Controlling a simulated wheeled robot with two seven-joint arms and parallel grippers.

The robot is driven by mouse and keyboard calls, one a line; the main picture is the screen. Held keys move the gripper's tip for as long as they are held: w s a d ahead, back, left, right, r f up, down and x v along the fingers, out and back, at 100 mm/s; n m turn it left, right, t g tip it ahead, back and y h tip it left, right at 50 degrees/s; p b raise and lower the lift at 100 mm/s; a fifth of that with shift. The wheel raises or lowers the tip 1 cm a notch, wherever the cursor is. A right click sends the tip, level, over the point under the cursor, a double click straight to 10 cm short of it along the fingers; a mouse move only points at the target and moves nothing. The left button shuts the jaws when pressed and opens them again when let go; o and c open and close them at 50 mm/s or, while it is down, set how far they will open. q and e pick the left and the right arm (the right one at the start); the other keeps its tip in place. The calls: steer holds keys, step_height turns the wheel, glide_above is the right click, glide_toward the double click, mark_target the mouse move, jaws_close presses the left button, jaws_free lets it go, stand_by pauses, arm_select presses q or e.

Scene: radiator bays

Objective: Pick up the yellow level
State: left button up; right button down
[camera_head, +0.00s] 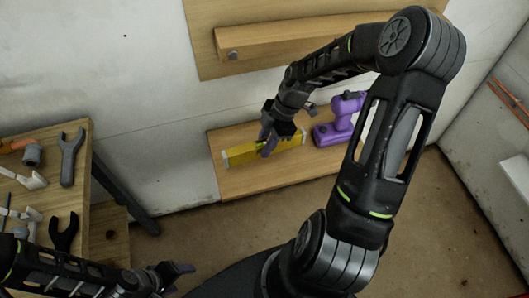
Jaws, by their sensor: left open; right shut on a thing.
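The yellow level (240,156) is a long yellow bar with pale ends at a low wooden shelf against the wall. My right gripper (268,145) reaches down over its middle and is shut on it. The fingers hide part of the bar. I cannot tell whether the level touches the shelf or is slightly above it. My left gripper (180,278) is open and empty at the bottom left, over the floor and far from the level.
A purple drill (340,120) stands on the shelf (240,185) right of the level. A wooden board with a ledge (300,38) is on the wall above. A wooden table (75,185) at the left holds a grey wrench (70,158) and other tools. The floor (200,225) between is clear.

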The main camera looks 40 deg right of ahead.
steer(key=shift+r, duration=0.5)
steer(key=shift+a, duration=0.1)
steer(key=w+a+r+m+t+h, duration=0.3)
steer(key=w+a+r+m, duration=0.7)
steer(key=m, duration=0.5)
steer(key=shift+w+a+r+h, duration=0.25)
steer(key=shift+a+r+h, duration=0.3)
steer(key=shift+a, duration=0.55)
